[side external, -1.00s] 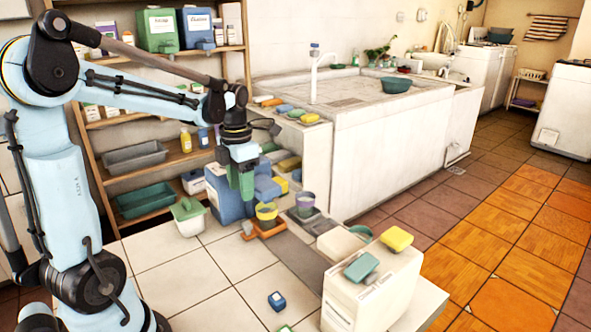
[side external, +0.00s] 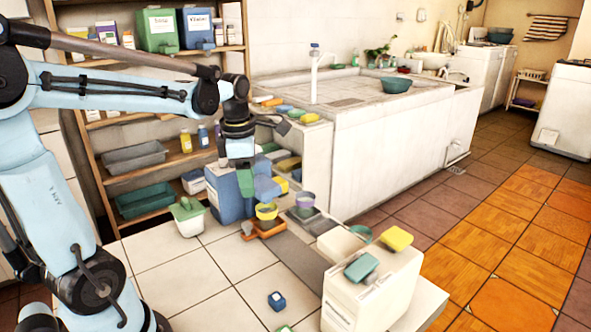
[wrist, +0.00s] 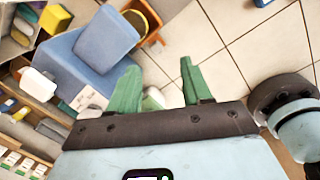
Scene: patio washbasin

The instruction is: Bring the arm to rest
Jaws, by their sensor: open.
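My gripper (side external: 245,182) points down in front of the blue box-like container (side external: 225,193) in the side view. In the wrist view its two green fingers (wrist: 158,88) are spread apart with nothing held between them. The blue container (wrist: 75,65) lies to the left of the fingers in the wrist view. A white bin with a green lid (side external: 187,215) stands on the tiles to the left of the gripper in the side view, and part of a white and green thing shows between the fingers in the wrist view.
A yellow cup (side external: 266,211) stands in an orange tray (side external: 264,229) close to the gripper. A wooden shelf (side external: 150,165) with bottles and bins is behind. A white box (side external: 370,290) with a yellow sponge (side external: 396,238) stands at front right. The tiled surface at front left is mostly clear.

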